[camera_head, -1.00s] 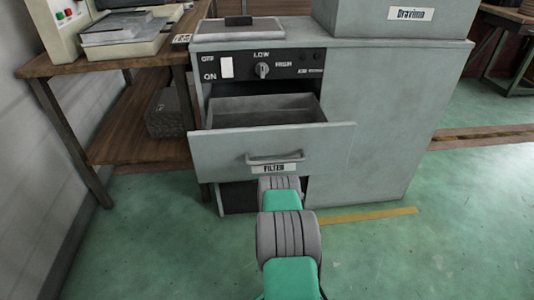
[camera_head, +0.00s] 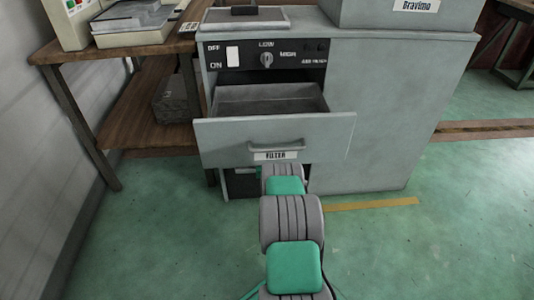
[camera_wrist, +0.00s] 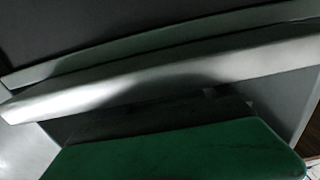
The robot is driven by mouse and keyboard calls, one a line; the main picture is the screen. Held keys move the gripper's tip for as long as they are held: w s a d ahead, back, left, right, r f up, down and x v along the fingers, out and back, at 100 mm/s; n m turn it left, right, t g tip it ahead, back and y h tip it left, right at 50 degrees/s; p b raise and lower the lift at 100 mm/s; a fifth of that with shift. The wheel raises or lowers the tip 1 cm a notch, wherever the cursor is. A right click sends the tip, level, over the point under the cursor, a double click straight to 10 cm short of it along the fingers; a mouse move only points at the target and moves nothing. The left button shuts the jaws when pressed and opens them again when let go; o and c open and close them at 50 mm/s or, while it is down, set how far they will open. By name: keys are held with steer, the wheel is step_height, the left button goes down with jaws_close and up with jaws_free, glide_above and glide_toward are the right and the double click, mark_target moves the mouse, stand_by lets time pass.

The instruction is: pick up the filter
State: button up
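A drawer labelled FILTER (camera_head: 225,145) stands pulled out of the grey cabinet, with a bar handle (camera_head: 276,146) on its front. Its inside, seen from above, looks like an empty grey tray; no separate filter can be made out. My arm reaches forward to just below the drawer front, and its far end is hidden under the drawer. My gripper's fingers do not show in the head view. The wrist view shows a pale metal edge (camera_wrist: 150,75) close up and a green surface in the foreground; no fingers can be told apart there.
The grey cabinet (camera_head: 400,110) has a control panel (camera_head: 300,55) with a switch and knob above the drawer. A wooden shelf table (camera_head: 140,45) stands at the left with a machine on it. The green floor (camera_head: 430,250) at the right is clear.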

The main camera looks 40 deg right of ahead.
steer(key=shift+o, duration=0.6)
steer(key=shift+a, duration=0.1)
steer(key=p+v, duration=0.3)
steer(key=v, duration=0.3)
steer(key=shift+s+a+r, duration=0.1)
steer(key=shift+s+a, duration=0.05)
steer(key=shift+s, duration=0.25)
steer(key=shift+s+a, duration=0.3)
steer(key=shift+s, duration=0.05)
